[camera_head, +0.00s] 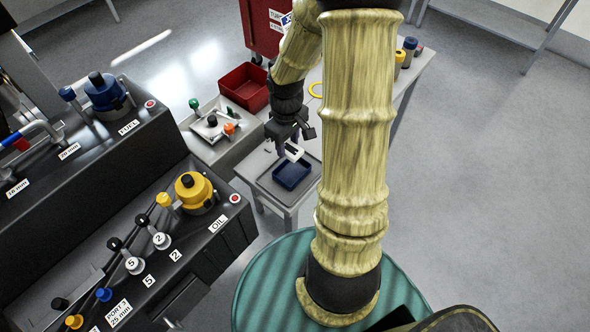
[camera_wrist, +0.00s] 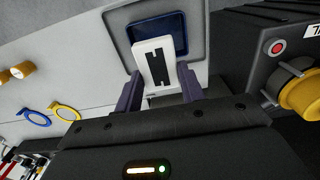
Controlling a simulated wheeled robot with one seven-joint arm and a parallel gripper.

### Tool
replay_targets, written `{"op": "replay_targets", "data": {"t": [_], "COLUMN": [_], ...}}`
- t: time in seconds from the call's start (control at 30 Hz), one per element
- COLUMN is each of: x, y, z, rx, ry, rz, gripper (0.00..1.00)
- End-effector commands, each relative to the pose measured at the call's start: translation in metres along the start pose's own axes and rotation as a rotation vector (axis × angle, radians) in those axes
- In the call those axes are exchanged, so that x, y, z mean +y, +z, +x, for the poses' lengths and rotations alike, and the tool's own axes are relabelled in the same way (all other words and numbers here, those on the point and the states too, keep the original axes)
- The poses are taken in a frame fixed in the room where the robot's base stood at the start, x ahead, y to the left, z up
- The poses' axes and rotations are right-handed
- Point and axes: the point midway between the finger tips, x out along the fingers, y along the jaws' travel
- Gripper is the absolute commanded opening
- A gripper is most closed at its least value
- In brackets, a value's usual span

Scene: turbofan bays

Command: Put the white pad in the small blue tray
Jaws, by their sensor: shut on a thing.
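The white pad (camera_wrist: 144,48) has a dark slotted mark on its face. It is between the fingers of my gripper (camera_wrist: 160,88), which is shut on it. In the head view, the pad (camera_head: 294,152) shows small under my gripper (camera_head: 290,143). The small blue tray (camera_head: 291,174) sits on a grey recessed panel of a low white table. The pad is held above the table near the tray's back edge. In the wrist view, the tray (camera_wrist: 160,36) lies beyond the pad, which covers part of its rim and floor.
A red bin (camera_head: 245,87) and a white tray with coloured knobs (camera_head: 215,126) stand behind and left. A dark console with a yellow oil cap (camera_head: 193,190) is at left. Yellow (camera_wrist: 67,112) and blue rings (camera_wrist: 34,117) lie on the table. Open floor is at right.

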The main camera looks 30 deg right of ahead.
Motion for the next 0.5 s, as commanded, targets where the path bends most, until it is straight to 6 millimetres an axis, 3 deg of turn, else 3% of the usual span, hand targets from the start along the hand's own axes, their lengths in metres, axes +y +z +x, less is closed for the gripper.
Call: {"op": "replay_targets", "data": {"t": [0.3,0.5], "x": [-0.001,0.001], "y": [0.001,0.001], "z": [0.050,0.061], "rx": [-0.006,0.000], "ry": [-0.004,0.000], "rz": [-0.001,0.000], "gripper": [0.14,0.14]}}
